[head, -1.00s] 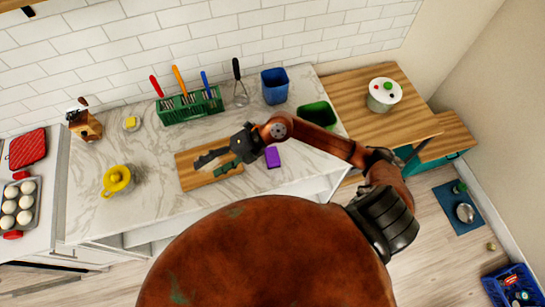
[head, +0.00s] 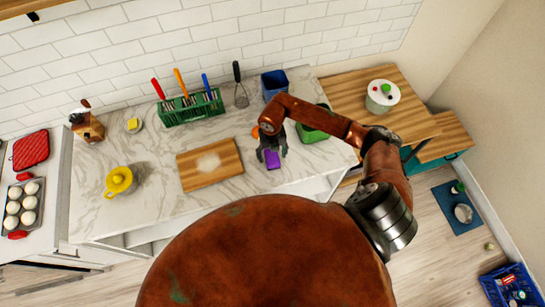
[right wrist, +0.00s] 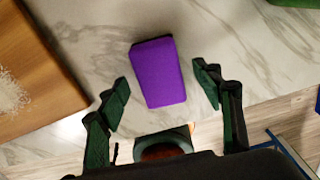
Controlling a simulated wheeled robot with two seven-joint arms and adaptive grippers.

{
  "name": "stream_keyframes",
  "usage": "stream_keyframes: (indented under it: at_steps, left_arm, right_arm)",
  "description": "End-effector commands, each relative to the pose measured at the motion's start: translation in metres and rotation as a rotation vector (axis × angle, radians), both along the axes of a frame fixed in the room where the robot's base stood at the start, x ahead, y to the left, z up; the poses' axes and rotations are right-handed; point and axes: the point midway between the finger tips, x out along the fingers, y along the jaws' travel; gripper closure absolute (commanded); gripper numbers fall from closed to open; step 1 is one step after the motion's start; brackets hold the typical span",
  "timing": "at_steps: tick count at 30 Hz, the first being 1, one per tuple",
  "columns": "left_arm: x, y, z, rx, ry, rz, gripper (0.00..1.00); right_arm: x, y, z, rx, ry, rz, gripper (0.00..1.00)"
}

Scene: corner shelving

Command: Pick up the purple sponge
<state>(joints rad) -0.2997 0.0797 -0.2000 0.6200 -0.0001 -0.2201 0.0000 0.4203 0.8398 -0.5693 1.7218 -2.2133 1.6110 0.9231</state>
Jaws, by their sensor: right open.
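The purple sponge (head: 272,159) lies on the marble counter, to the right of the wooden cutting board (head: 210,164). In the right wrist view the sponge (right wrist: 158,72) lies ahead of the fingers, roughly centred between them. My right gripper (head: 272,153) is open above the sponge and points down at it, with a finger on either side in the head view. It also shows in the right wrist view (right wrist: 162,92), its two fingers well apart and nothing held. I cannot tell how high the fingertips are above the counter. My left gripper is not in view.
A green container (head: 311,136) stands just right of my right gripper, behind my forearm. A blue bin (head: 274,82) and a green utensil rack (head: 190,107) stand farther back. The counter's front edge is close to the sponge.

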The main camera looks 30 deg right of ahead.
Motion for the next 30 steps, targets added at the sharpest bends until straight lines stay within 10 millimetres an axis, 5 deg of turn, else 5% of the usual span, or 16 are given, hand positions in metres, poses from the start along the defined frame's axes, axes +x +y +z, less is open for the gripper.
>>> stream_keyframes:
  at_steps: [12,30]
  left_arm:
    - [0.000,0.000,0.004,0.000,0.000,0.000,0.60]
    - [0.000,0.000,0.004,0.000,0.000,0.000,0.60]
  right_arm:
    - [0.000,0.000,-0.019,0.001,-0.001,0.002,0.40]
    - [0.000,0.000,-0.018,0.001,-0.001,0.002,0.77]
